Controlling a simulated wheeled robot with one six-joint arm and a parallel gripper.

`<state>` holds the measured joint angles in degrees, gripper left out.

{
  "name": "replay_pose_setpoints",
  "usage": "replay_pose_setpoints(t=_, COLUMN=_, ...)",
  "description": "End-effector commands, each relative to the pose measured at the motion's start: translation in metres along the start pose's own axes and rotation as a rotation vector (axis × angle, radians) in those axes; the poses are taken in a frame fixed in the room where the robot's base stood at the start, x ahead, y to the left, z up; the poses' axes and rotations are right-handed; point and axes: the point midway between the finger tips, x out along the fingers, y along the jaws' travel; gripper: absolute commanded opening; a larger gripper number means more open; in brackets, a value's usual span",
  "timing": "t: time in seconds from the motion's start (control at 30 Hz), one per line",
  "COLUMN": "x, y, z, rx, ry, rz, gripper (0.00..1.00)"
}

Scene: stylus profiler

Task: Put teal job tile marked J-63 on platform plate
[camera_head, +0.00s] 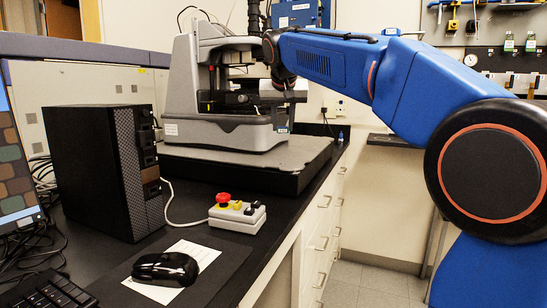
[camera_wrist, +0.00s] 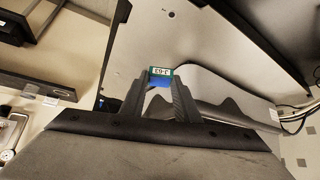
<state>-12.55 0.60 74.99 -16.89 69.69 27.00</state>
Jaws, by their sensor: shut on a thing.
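The teal job tile (camera_wrist: 160,83) shows in the wrist view between the two fingertips, with a pale label whose marking looks like J-63. My gripper (camera_wrist: 160,92) is shut on it. In the head view my gripper (camera_head: 281,118) hangs in front of the right side of the grey stylus profiler (camera_head: 185,90). The platform plate is not clearly told apart in the head view; the profiler's stage area (camera_head: 238,99) is partly behind my gripper and arm.
The profiler stands on a dark thick slab (camera_head: 290,160) on the black bench. A control box with a red button (camera_head: 237,213), a black computer tower (camera_head: 100,165) and a mouse (camera_head: 165,268) stand nearer. Open floor lies right of the bench.

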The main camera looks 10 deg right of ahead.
Motion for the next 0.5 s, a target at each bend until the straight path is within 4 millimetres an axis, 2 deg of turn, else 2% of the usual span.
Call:
replay_pose_setpoints(t=0.2, x=0.028, y=0.001, z=0.023, rx=-0.002, ry=-0.003, rz=0.001, gripper=0.00)
replay_pose_setpoints(t=0.5, x=0.049, y=0.001, z=0.040, rx=-0.001, ry=-0.002, rz=0.001, gripper=0.00)
